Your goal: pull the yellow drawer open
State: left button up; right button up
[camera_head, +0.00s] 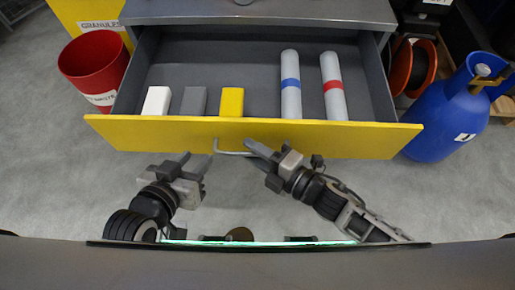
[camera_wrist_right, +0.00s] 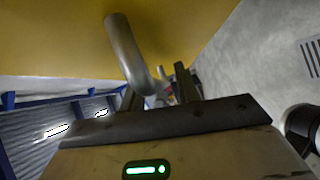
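The yellow drawer (camera_head: 340,140) is pulled well out from its grey cabinet, and its inside shows from above. Its grey bar handle (camera_head: 231,153) is on the front face. My right gripper (camera_head: 256,151) is at the handle's right end. In the right wrist view the fingers (camera_wrist_right: 158,92) stand apart, with the handle (camera_wrist_right: 126,50) running down between them; I see no clear grip on it. My left gripper (camera_head: 190,162) is open and empty, left of the handle and in front of the drawer face.
The drawer holds white (camera_head: 157,101), grey (camera_head: 194,101) and yellow (camera_head: 231,102) blocks, plus blue-banded (camera_head: 290,84) and red-banded (camera_head: 333,86) cylinders.

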jog(key=v, duration=1.6)
jog(key=shift+f, duration=0.1)
pick_arm(q)
jog(key=r+p, duration=0.1)
jog(key=p, duration=0.4)
jog(key=shift+a+r+g, duration=0.25)
jog(key=shift+r+g, duration=0.05)
jog(key=shift+r, duration=0.1)
pick_arm(e)
jog(key=w+d+r+m+h, duration=0.1)
jog(key=m+h, duration=0.4)
jog(key=m, duration=0.7)
jog(key=w+r+m+h, duration=0.2)
jog(key=w+m+h, duration=0.2)
jog(key=m, duration=0.8)
jog(key=shift+w+d+m+t+h, duration=0.3)
jog(key=shift+d+m+h, duration=0.1)
pick_arm(q)
jog(key=shift+s, duration=0.1)
pick_arm(e)
jog(key=shift+r, duration=0.1)
dwell(2.4)
